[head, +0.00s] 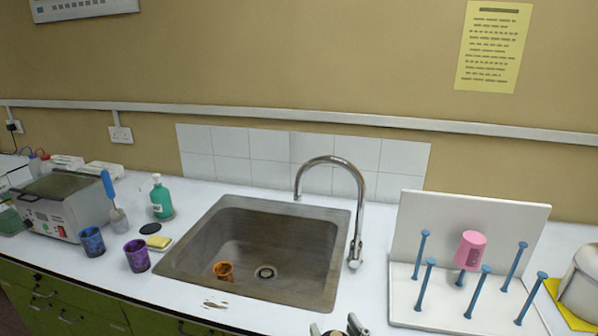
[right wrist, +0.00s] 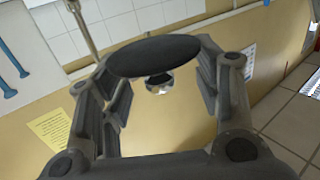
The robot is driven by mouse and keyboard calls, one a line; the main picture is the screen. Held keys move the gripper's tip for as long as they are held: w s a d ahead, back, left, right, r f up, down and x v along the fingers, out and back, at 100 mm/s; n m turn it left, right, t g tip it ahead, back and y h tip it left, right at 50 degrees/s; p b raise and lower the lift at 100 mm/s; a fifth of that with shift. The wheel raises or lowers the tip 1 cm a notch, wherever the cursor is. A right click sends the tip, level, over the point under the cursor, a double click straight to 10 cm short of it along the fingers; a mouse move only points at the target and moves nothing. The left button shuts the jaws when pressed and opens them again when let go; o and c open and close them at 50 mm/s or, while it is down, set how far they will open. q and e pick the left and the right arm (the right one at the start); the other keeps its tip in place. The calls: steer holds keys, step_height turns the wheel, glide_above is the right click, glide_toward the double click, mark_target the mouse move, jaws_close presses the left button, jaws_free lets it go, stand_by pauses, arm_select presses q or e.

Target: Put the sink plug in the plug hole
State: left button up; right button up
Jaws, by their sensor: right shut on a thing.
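The sink plug (right wrist: 155,55), a black disc with a shiny metal part (right wrist: 160,82) beside it, is between the fingers of my right gripper (right wrist: 155,80) in the right wrist view. That gripper is shut on it. In the head view only the tips of my right gripper (head: 338,327) show at the bottom edge, in front of the sink; the plug is not clear there. The plug hole (head: 265,272) is open in the floor of the sink (head: 240,235), behind and left of the gripper. My left gripper is out of view.
An orange cup (head: 223,270) lies in the sink left of the hole. The tap (head: 357,215) arches at the right rear. A black disc (head: 150,228), sponge (head: 159,243), purple cup (head: 137,255) and soap bottle (head: 161,198) stand left; a peg rack (head: 430,310) stands right.

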steer(key=s+d+r+m+h, duration=0.1)
steer(key=s+d+m+h, duration=0.2)
steer(key=s+d, duration=0.7)
steer(key=shift+s+d+t+h, duration=0.35)
steer(key=shift+s+h, duration=0.25)
steer(key=shift+h, duration=0.3)
steer(key=shift+a, duration=0.1)
steer(key=w+a+r+n+g+y, duration=0.2)
steer(key=w+a+n+g+y, duration=0.2)
steer(key=a+n+y, duration=0.2)
steer(key=w+a+r+n+g+y, duration=0.3)
steer(key=w+a+n+g+y, duration=0.1)
steer(key=a+y, duration=0.5)
steer(key=shift+a+n+g, duration=0.65)
steer(key=shift+a+n, duration=0.2)
steer(key=shift+n, duration=0.25)
steer(key=shift+y, duration=0.3)
